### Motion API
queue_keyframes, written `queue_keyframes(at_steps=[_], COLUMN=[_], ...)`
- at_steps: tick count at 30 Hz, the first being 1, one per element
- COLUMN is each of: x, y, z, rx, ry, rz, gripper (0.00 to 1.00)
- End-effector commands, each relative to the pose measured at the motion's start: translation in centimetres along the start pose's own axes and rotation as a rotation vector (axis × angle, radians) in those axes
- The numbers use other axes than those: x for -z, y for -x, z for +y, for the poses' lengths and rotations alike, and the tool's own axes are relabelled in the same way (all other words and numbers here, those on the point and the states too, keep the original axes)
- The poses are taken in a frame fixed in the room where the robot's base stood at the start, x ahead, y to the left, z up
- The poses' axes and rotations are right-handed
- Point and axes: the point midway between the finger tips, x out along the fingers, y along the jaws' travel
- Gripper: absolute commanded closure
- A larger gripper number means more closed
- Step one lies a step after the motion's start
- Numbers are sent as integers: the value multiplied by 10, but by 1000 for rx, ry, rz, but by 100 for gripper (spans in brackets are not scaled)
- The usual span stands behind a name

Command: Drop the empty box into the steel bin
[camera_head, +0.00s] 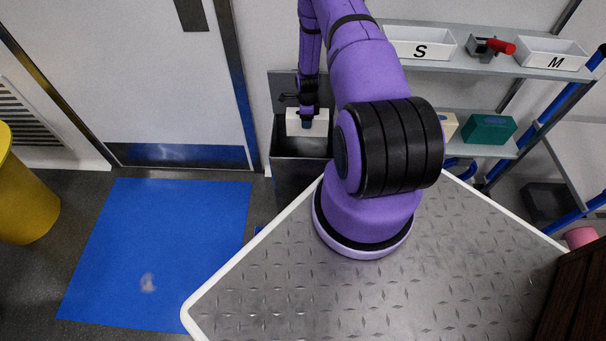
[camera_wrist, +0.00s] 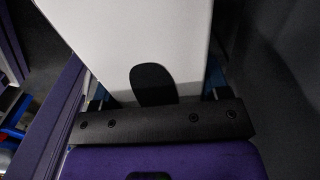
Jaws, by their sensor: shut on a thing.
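My gripper (camera_head: 307,120) is shut on a white box (camera_head: 293,124), seen past my arm in the head view. The steel bin (camera_head: 287,152) is a tall grey open-topped container by the wall, and the box shows over its opening. In the wrist view the white box (camera_wrist: 125,35) fills the upper middle, with a dark rounded cut-out or mark near the gripper. The gripper (camera_wrist: 155,108) shows there as a dark bar, with blue pieces at both sides of the box. The fingertips are hidden. My arm hides the right part of the bin.
A green box (camera_head: 488,129) stands on the lower shelf. A yellow bin (camera_head: 25,200) is at the far left.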

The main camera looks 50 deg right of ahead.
Motion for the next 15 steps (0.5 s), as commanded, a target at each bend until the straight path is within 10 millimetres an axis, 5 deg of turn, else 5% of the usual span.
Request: queue_keyframes(at_steps=[2,3,6,15], x=[0,0,0,0], y=[0,0,0,2], z=[0,0,0,0], rx=[0,0,0,0], ry=[0,0,0,0], rz=[0,0,0,0], gripper=[54,22,2,2])
